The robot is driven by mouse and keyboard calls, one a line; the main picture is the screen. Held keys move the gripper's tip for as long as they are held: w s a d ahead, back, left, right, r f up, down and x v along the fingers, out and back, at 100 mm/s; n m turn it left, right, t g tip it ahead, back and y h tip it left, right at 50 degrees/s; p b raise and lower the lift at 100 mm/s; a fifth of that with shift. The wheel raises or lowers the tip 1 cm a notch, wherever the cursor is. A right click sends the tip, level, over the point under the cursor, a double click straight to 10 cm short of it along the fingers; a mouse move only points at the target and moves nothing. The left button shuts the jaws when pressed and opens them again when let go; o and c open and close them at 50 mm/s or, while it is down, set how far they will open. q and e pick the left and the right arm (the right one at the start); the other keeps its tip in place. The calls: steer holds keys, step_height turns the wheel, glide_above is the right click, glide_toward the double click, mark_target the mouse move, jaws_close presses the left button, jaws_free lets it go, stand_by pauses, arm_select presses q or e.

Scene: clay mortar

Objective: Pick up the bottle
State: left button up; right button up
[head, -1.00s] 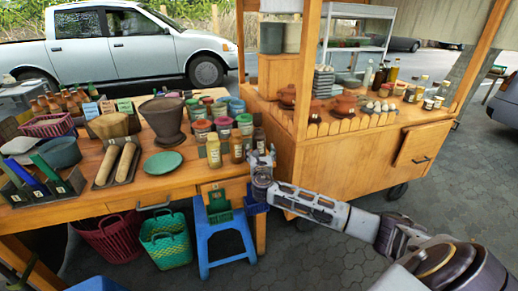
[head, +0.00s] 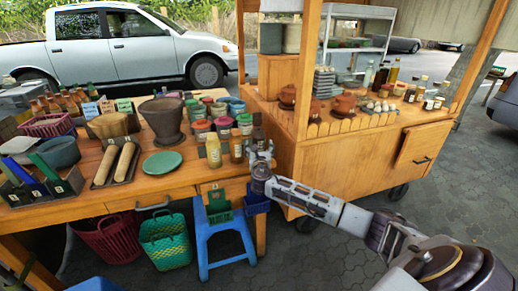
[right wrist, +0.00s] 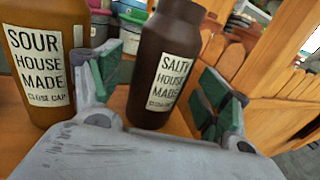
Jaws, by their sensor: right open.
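A dark brown bottle labelled "SALTY HOUSE MADE" (right wrist: 163,65) stands upright in the right wrist view, between the spread fingers of my right gripper (right wrist: 160,88). The fingers, with green pads, are apart, and I see no clear contact with the bottle. In the head view this dark bottle (head: 258,136) is at the table's right end, partly behind my right gripper (head: 261,154). An amber bottle labelled "SOUR HOUSE MADE" (right wrist: 42,62) stands just left of the left finger; it also shows in the head view (head: 237,147). My left gripper is not in view.
A pale yellow bottle (head: 213,150) stands further left. Red and green lidded jars (head: 223,126) crowd behind the bottles. A mortar (head: 163,117) and green plate (head: 162,162) lie left. The wooden cart (head: 345,165) rises close on the right. A blue stool (head: 225,228) stands below.

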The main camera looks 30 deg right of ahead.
mark_target(259, 130)
arm_select(q)
steer(key=shift+w+r, duration=0.2)
steer(key=shift+r, duration=0.15)
arm_select(e)
steer(key=shift+x, duration=1.25)
steer(key=shift+s, duration=0.1)
steer(key=shift+c, duration=0.3)
steer(key=c, duration=0.9)
steer(key=shift+c, duration=1.1)
steer(key=shift+r, duration=0.2)
